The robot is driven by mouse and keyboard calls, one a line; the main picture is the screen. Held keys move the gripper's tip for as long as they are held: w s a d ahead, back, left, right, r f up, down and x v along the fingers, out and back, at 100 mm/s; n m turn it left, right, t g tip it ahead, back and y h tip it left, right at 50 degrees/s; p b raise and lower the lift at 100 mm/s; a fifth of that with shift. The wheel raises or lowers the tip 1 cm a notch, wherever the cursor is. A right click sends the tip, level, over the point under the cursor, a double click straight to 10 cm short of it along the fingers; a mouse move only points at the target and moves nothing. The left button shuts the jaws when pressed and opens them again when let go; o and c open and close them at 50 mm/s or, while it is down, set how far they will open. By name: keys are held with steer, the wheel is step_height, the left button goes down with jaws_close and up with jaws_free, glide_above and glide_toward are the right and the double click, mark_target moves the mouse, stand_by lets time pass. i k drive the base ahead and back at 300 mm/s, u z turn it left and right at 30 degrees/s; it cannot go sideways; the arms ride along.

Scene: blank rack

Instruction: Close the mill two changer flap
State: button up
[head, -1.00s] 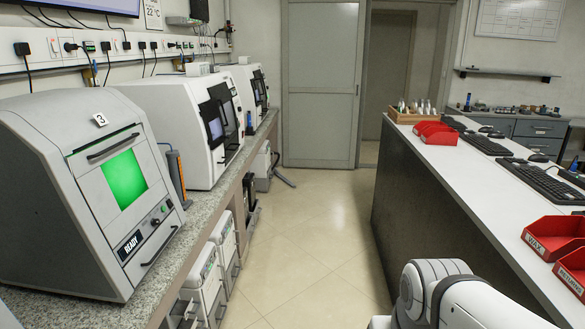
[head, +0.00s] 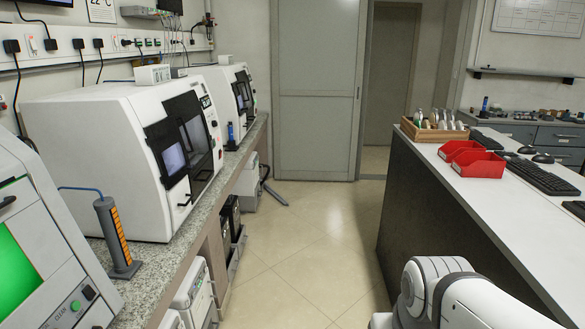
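Two white mills with dark fronts stand on the granite bench at left. The nearer white mill (head: 100,150) has a small lit screen and a dark window. The farther white mill (head: 212,82) stands behind it near the door. I cannot read a number on either, and I cannot make out a changer flap or whether one is open. My gripper is not in view; only white links of my arm show at lower right.
A machine with a green window (head: 18,262) is at the near left. An orange-and-black holder (head: 116,238) stands on the bench (head: 150,262). Red bins (head: 478,163) and a wooden box (head: 432,132) sit on the right counter (head: 490,205). The tiled aisle (head: 310,245) between is clear.

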mark_target(162, 134)
steer(key=i, duration=2.7)
steer(key=u, duration=1.45)
